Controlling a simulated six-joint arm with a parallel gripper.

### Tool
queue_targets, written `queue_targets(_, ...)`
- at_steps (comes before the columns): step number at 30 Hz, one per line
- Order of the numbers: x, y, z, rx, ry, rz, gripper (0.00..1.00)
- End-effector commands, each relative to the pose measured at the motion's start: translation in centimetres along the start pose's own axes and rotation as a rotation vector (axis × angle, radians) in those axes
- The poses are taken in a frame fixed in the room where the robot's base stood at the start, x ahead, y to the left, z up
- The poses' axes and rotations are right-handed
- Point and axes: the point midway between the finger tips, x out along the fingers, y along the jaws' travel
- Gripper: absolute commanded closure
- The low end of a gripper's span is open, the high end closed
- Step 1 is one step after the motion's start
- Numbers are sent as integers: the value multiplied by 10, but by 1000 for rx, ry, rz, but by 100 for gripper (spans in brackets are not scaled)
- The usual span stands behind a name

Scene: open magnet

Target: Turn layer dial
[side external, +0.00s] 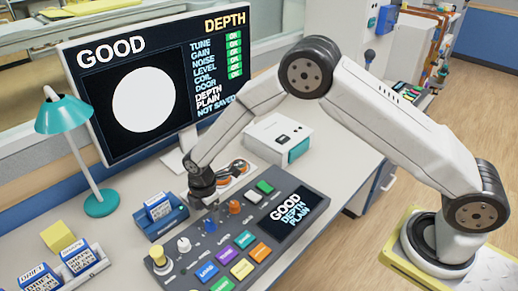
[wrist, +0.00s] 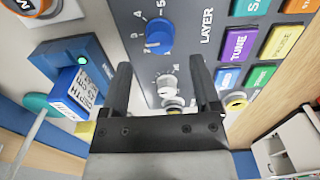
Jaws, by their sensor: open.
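The layer dial is a blue knob (wrist: 159,37) beside the printed word LAYER, with numbers such as 4 and 5 around it in the wrist view. The blue knob also shows on the control panel in the side view (side external: 209,225). My gripper (wrist: 160,66) is open and empty, its two dark fingers pointing toward the panel. In the wrist view the blue knob appears just beyond the gap between the fingertips, with no contact visible. In the side view my gripper (side external: 202,197) hangs over the rear edge of the panel, close to the blue knob. Its exact height is unclear.
A monitor (side external: 150,85) reads GOOD, DEPTH PLAIN and NOT SAVED. White (side external: 183,245), yellow (side external: 158,250) and orange (side external: 234,207) knobs stand near the dial. Coloured buttons (side external: 243,268) lie in front. A blue card holder (side external: 162,218) and a teal lamp (side external: 100,203) stand left.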

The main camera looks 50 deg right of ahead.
Motion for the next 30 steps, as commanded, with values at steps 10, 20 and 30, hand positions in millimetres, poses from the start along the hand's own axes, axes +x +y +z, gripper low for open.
queue_targets(10, 38, 0, 0, 1, -1, -2, 20)
queue_targets(20, 50, 0, 0, 1, 0, 1, 20)
queue_targets(30, 50, 0, 0, 1, 0, 0, 65)
